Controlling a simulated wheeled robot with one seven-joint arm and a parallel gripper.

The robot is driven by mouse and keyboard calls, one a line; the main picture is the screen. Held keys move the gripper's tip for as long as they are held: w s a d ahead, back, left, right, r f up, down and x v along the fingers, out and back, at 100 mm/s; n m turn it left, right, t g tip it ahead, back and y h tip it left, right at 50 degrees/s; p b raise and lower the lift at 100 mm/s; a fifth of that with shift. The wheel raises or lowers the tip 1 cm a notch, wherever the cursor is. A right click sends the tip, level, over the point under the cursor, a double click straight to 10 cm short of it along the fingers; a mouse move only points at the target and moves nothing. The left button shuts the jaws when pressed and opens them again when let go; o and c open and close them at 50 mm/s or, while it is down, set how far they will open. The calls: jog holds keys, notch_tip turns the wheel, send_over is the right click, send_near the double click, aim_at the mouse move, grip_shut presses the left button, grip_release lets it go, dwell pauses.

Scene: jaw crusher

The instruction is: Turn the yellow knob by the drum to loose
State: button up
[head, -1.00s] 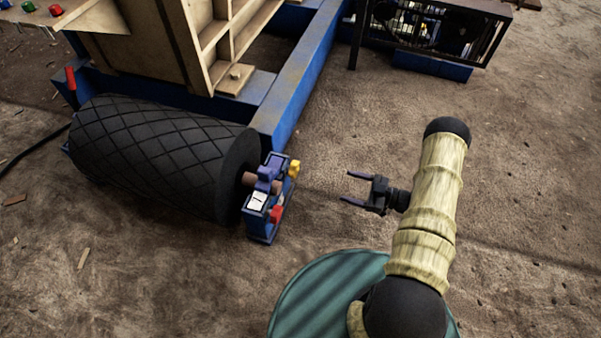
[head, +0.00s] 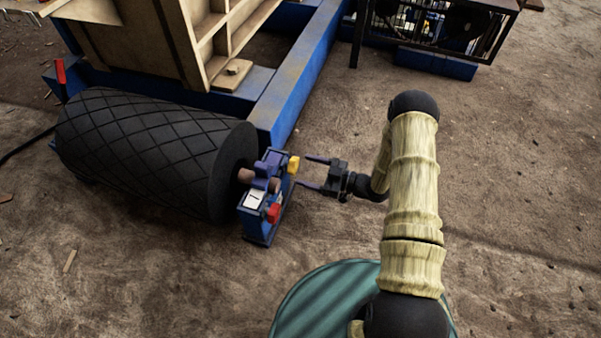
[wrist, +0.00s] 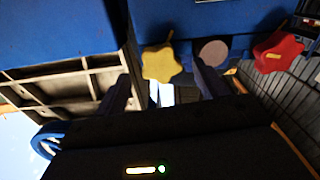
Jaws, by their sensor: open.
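The yellow knob (head: 293,164) sits on the right side of the blue bearing block (head: 257,230) at the end of the black drum (head: 150,150). In the wrist view the yellow knob (wrist: 161,64) is a lobed star shape, seen ahead and between the fingers. My gripper (head: 305,173) is open and empty, its fingertips just right of the knob and close to the block. In the wrist view my gripper (wrist: 165,88) has one finger on each side of the knob's lower part. I cannot tell whether either finger touches it.
A red knob (head: 274,212) sits on the same block, nearer me; it also shows in the wrist view (wrist: 278,52). A round brownish shaft end (wrist: 212,52) lies between the two knobs. A blue beam (head: 300,80) runs behind. Bare ground lies to the right.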

aim_at(297, 168)
jog(key=shift+b+x, duration=0.5)
jog(key=shift+x, duration=1.1)
jog(key=c, duration=1)
